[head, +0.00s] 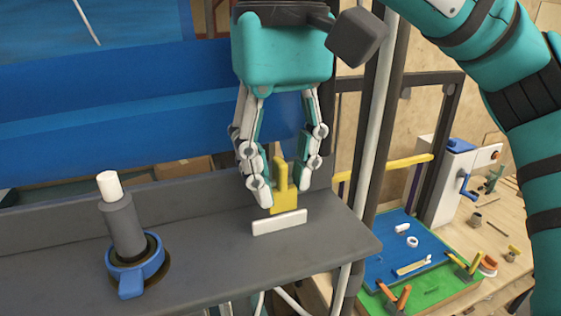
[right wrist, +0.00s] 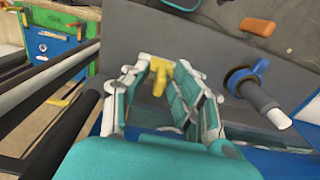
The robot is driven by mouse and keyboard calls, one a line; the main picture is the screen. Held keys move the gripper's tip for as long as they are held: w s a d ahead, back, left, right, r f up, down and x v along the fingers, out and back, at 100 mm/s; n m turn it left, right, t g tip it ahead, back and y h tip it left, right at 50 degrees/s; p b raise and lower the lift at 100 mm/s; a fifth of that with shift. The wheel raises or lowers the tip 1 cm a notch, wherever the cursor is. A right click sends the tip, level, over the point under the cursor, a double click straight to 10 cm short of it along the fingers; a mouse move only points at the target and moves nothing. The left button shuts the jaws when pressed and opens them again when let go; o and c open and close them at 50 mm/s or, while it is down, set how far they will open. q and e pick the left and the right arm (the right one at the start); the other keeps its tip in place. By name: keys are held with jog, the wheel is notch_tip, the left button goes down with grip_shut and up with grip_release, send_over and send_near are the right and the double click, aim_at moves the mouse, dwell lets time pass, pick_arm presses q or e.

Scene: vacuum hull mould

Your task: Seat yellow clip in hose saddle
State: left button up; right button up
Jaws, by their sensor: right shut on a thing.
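The yellow clip (head: 282,196) stands upright at the front right of the grey ledge, its prongs pointing up. My right gripper (head: 285,188) points down with its fingers on both sides of the clip and is shut on it. In the right wrist view the clip (right wrist: 159,76) shows between the fingertips (right wrist: 163,70). A low white bar (head: 279,222) lies right in front of the clip's foot; I cannot tell whether it is the hose saddle or whether the clip touches it. My left gripper is not in view.
A blue ring fitting (head: 134,268) with a grey, white-tipped hose stands left on the grey ledge (head: 205,250). An orange block (right wrist: 257,27) shows in the right wrist view. Dark posts stand right of the ledge. A workbench with a blue and green board (head: 405,250) is beyond.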

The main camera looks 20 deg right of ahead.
aim_at(281, 160)
jog(key=shift+f+b, duration=0.4)
jog(key=shift+f, duration=1.05)
dwell(0.4)
jog(key=o, duration=1)
jog(key=shift+r, duration=6.05)
jog(key=o, duration=0.9)
jog(key=shift+o, duration=0.2)
